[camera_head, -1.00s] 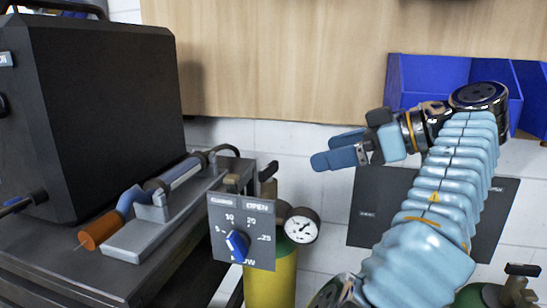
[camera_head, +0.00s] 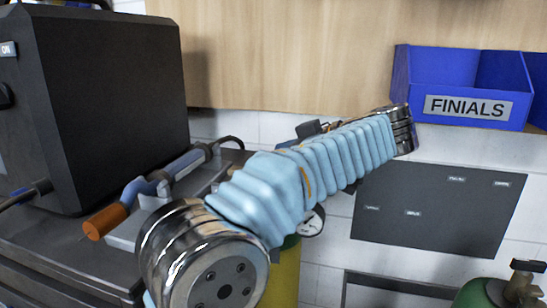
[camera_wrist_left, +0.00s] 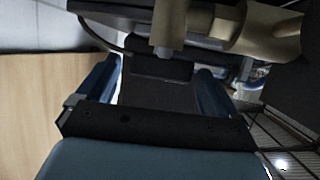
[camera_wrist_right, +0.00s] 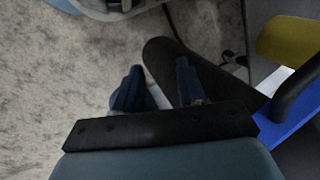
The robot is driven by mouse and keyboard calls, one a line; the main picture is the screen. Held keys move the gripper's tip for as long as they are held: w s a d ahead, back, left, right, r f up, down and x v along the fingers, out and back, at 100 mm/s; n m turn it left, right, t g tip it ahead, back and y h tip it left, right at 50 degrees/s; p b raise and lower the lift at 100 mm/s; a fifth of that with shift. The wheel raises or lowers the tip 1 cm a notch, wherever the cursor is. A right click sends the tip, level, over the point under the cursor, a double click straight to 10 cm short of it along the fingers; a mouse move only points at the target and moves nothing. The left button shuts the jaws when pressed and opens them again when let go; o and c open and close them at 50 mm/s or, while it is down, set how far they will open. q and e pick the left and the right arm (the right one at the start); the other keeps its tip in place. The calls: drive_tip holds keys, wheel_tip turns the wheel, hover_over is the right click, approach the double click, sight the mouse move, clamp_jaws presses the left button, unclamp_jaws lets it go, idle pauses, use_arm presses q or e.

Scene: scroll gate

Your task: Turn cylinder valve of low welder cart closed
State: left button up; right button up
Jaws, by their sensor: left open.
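The yellow cylinder (camera_head: 286,274) with a green top stands beside the welder cart (camera_head: 60,250) in the head view. Its round gauge (camera_head: 313,222) peeks out below my left forearm, which crosses in front and hides the valve. In the left wrist view, brass fittings (camera_wrist_left: 232,28) are close at the top, with a black block-like handle (camera_wrist_left: 162,68) just ahead of and between the fingertips. My left gripper (camera_wrist_left: 158,80) is open; whether it touches the handle cannot be told. My right gripper (camera_wrist_right: 158,82) is open and empty over the floor, out of the head view.
A black welder box (camera_head: 100,105) and an orange-tipped torch (camera_head: 105,220) sit on the cart. A blue FINIALS bin (camera_head: 465,100) and a dark wall panel (camera_head: 435,210) are at right. A second green cylinder (camera_head: 480,294) stands at lower right.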

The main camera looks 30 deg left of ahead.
use_arm(q)
drive_tip(key=shift+a+f, duration=0.2)
drive_tip(key=shift+a, duration=0.2)
drive_tip(key=shift+c, duration=0.4)
drive_tip(key=c, duration=0.9)
drive_tip(key=m+t+b, duration=0.2)
drive_tip(key=b, duration=0.1)
drive_tip(key=m+t+b, duration=0.1)
drive_tip(key=t+b, duration=0.1)
drive_tip(key=shift+f+m+h+b, duration=0.4)
drive_tip(key=shift+r+m+t+b, duration=0.35)
drive_tip(key=shift+m+t, duration=0.15)
drive_tip(key=shift+t, duration=0.3)
drive_tip(key=o, duration=1)
